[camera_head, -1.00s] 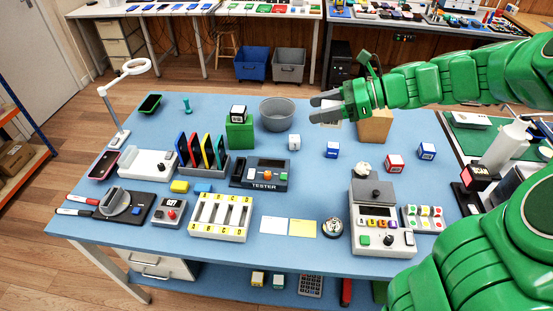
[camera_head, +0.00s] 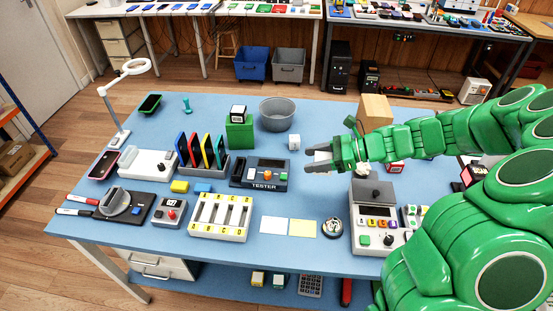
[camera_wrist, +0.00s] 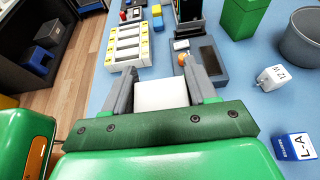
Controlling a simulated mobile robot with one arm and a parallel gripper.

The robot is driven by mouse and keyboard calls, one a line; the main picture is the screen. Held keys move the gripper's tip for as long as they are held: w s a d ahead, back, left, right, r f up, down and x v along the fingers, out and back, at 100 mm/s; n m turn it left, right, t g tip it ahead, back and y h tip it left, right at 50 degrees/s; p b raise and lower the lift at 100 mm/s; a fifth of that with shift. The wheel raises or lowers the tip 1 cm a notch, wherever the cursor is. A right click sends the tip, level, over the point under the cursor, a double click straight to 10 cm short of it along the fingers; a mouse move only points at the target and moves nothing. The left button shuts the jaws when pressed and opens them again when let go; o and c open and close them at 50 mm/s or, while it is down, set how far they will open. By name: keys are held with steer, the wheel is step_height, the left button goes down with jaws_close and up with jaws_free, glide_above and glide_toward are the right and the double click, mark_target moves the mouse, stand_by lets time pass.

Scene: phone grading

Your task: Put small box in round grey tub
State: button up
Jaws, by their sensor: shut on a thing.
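My gripper (camera_head: 317,159) is shut on a small white box (camera_head: 323,155), held above the blue table right of centre. In the wrist view, the white box (camera_wrist: 162,95) sits between the two grey fingers; its far side shows no readable label. The round grey tub (camera_head: 277,114) stands open at the back of the table, behind and left of my gripper, apart from it. The part of the tub seen inside looks empty. The tub also shows at the right edge of the wrist view (camera_wrist: 303,40).
A white cube (camera_head: 294,142) lies between tub and gripper. A green block (camera_head: 239,134) with a cube on top stands left of the tub. A blue-and-white cube (camera_wrist: 292,147) and a tan block (camera_head: 375,110) are near my arm. The tester (camera_head: 267,174) is in front.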

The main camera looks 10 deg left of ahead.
steer(key=shift+f, duration=0.7)
steer(key=w+a+f, duration=0.1)
steer(key=w+f, duration=0.1)
steer(key=w, duration=0.2)
steer(key=w+f, duration=0.3)
steer(key=w, duration=0.1)
steer(key=w+a+f, duration=0.1)
steer(key=w+f, duration=0.2)
steer(key=w, duration=0.1)
steer(key=shift+w+a+f, duration=0.2)
steer(key=shift+a, duration=0.1)
steer(key=shift+w+a+f, duration=0.1)
steer(key=shift+w+f, duration=0.4)
steer(key=shift+f, duration=0.1)
steer(key=shift+w+f, duration=0.15)
steer(key=shift+f, duration=1.55)
steer(key=o, duration=1.1)
steer(key=shift+f, duration=0.1)
steer(key=shift+c, duration=0.2)
